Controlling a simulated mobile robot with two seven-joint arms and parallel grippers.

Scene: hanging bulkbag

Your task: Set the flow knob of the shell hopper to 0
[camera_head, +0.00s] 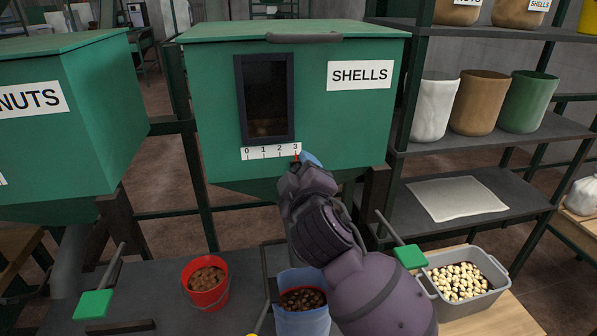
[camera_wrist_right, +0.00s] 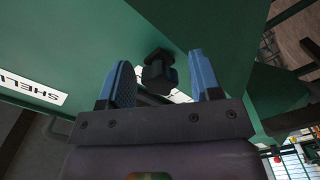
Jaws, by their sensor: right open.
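The green shell hopper (camera_head: 220,100) stands at the centre of the head view, with a SHELLS label (camera_head: 360,75) and a dark window on its front. A white scale (camera_head: 265,152) marked 0 to 3 is below the window, and a red pointer (camera_head: 297,151) is at the 3. The black flow knob (camera_wrist_right: 160,72) shows in the right wrist view, between the two blue fingers of my right gripper (camera_wrist_right: 159,62). The fingers are open, with a gap visible beside the knob. In the head view my right gripper (camera_head: 310,160) hides the knob. My left gripper is not in view.
A NUTS hopper (camera_head: 85,110) stands at the left. Below are a red bucket (camera_head: 206,300), a pale blue bag (camera_head: 303,322) and a grey tub (camera_head: 480,300) of pale pieces. Green-ended levers (camera_head: 93,304) stick out on both sides.

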